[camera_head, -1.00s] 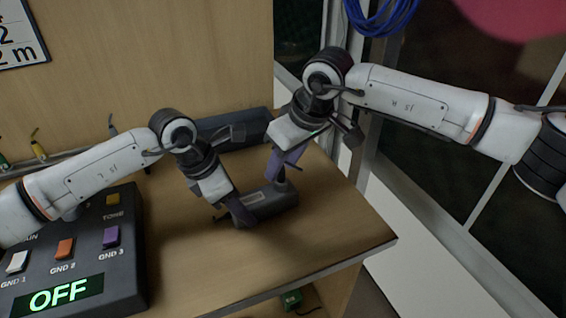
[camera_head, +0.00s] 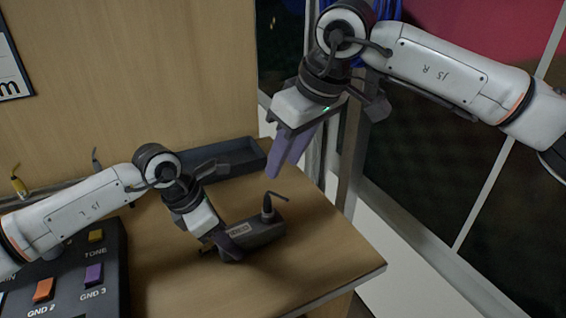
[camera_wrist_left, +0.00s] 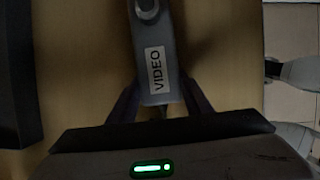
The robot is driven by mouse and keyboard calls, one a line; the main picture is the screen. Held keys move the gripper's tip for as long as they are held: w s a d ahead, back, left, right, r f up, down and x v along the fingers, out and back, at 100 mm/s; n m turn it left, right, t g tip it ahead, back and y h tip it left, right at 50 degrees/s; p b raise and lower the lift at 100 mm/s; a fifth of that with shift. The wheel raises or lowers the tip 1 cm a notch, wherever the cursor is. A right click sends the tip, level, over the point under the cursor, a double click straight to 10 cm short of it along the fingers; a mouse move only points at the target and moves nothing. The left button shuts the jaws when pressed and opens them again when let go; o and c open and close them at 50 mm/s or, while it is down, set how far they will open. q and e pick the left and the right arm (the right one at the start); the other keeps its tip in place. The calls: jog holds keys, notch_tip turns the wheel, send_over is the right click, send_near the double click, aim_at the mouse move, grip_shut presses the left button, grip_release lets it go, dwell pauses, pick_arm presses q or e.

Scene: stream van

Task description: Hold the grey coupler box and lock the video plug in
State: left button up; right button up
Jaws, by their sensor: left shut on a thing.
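The grey coupler box (camera_head: 262,234) lies on the wooden bench, near its right front edge. My left gripper (camera_head: 229,246) is shut on its near-left end. In the left wrist view, the box (camera_wrist_left: 155,45) with its VIDEO label (camera_wrist_left: 157,70) sits between my left fingers (camera_wrist_left: 160,104). The dark video plug (camera_head: 267,207) stands upright at the box's far-right end, with a thin bent piece at its top. I cannot tell whether it is locked. My right gripper (camera_head: 286,160) is raised above and apart from the plug, empty. Its finger gap is unclear from this angle.
A dark tray (camera_head: 225,160) stands at the back of the bench against the wooden wall. A button panel (camera_head: 75,260) with coloured keys is at the left front. A window frame (camera_head: 348,165) rises right of the bench. The bench front is clear.

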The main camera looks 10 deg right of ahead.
pick_arm(q)
jog(key=o, duration=1.3)
jog(key=shift+r, duration=0.15)
